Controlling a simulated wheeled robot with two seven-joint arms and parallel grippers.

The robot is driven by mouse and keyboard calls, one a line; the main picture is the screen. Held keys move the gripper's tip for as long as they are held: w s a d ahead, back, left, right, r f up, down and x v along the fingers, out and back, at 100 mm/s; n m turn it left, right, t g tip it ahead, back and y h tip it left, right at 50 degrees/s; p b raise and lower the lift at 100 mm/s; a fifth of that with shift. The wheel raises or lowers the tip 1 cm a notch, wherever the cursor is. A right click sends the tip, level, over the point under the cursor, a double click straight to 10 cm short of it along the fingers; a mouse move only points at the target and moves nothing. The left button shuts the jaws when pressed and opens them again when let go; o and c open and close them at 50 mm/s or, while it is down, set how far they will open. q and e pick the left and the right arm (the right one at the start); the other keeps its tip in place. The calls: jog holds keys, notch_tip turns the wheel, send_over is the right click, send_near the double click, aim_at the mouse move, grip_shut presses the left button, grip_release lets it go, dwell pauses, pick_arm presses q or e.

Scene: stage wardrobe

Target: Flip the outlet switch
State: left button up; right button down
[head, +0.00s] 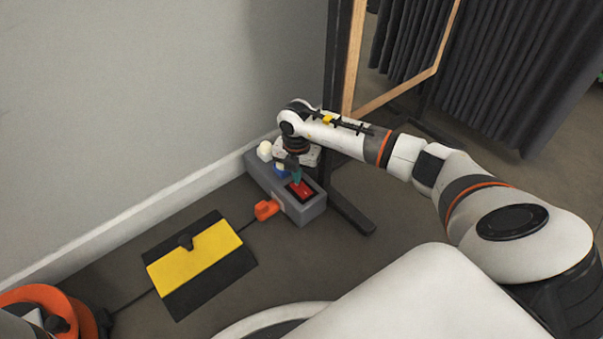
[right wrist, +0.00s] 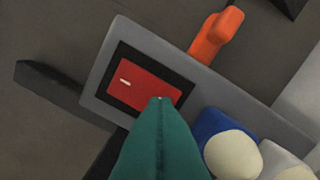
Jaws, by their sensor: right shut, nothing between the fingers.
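A grey outlet box (head: 311,210) lies on the floor by the wall. Its red rocker switch (head: 300,190) sits in a black frame at the near end. In the right wrist view the red switch (right wrist: 143,92) bears a small white mark on its left part. My right gripper (head: 296,178) points down over the box with its fingers shut and empty. In the right wrist view its green fingertips (right wrist: 160,99) overlap the lower right part of the switch; I cannot tell whether they touch it. My left gripper is not in view.
An orange plug (head: 266,209) sits at the box's side. Blue and white plugs (right wrist: 232,150) fill the box's far part. A yellow and black cable cover (head: 200,264) lies nearby. A mirror's dark stand foot (head: 351,211) lies right of the box.

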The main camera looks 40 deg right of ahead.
jog(key=shift+f, duration=0.65)
notch_tip(320, 180, up, 7)
jog(key=p, duration=0.7)
jog(key=shift+r, duration=0.15)
dwell(0.6)
